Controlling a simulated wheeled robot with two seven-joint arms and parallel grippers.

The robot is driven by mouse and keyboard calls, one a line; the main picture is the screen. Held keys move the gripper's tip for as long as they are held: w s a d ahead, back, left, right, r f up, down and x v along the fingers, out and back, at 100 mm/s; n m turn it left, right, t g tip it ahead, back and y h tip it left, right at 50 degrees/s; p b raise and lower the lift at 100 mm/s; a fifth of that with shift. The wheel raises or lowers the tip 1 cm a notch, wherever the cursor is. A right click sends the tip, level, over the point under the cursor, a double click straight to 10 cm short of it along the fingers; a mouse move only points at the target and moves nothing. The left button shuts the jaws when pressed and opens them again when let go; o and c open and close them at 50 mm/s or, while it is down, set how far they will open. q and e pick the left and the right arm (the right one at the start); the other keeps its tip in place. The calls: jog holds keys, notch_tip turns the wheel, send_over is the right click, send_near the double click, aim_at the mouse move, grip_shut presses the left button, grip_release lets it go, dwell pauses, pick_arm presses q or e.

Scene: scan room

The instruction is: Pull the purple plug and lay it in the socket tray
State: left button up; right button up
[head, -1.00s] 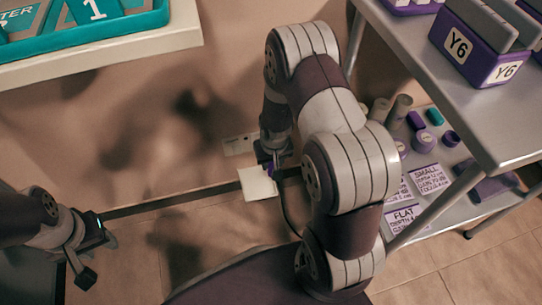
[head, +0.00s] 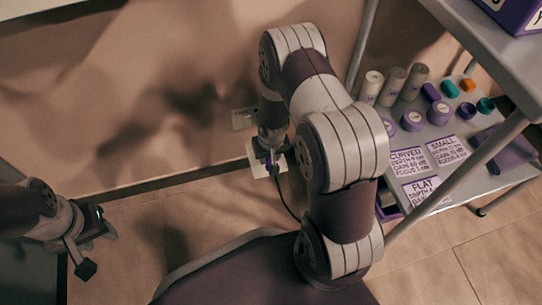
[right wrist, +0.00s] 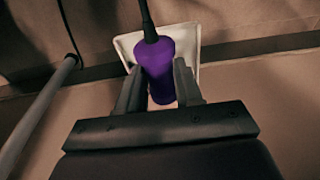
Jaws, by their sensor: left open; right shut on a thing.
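The purple plug (right wrist: 156,68) is between the fingers of my right gripper (right wrist: 160,90), which is shut on it. In the head view the right gripper (head: 271,157) is over the pale, square socket tray (head: 256,167). The tray (right wrist: 187,42) shows behind the plug in the right wrist view; I cannot tell whether the plug touches it. A black cable (head: 285,197) runs from the plug. The wall socket (head: 243,119) is on a pale plate behind the tray, with nothing visibly plugged in. My left gripper (head: 97,250) is open and empty at the lower left.
A metal trolley (head: 492,128) stands at the right, its lower shelf carrying several cylinders, purple and coloured pieces and labelled cards (head: 421,188). A padded dark surface (head: 235,275) is at the bottom. Tiled floor (head: 175,225) is clear left of the tray.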

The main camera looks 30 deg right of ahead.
jog(key=shift+w+d+f+b, duration=0.15)
jog(key=shift+w+f+b, duration=0.1)
jog(key=shift+w, duration=0.45)
jog(key=shift+w+d+f+b, duration=0.15)
jog(key=shift+w+f+b, duration=0.1)
jog(key=shift+w, duration=0.4)
jog(key=shift+f+b, duration=0.55)
jog(key=shift+f, duration=0.5)
jog(key=o, duration=1.1)
jog(key=r+p, duration=0.3)
jog(key=r, duration=0.1)
jog(key=s+r+p, duration=0.1)
jog(key=r+p, duration=0.2)
jog(key=r, duration=0.1)
jog(key=r+p, duration=0.3)
jog(key=r, duration=0.1)
jog(key=shift+s+a+r, duration=0.2)
jog(key=shift+s+r, duration=0.1)
jog(key=shift+s, duration=0.1)
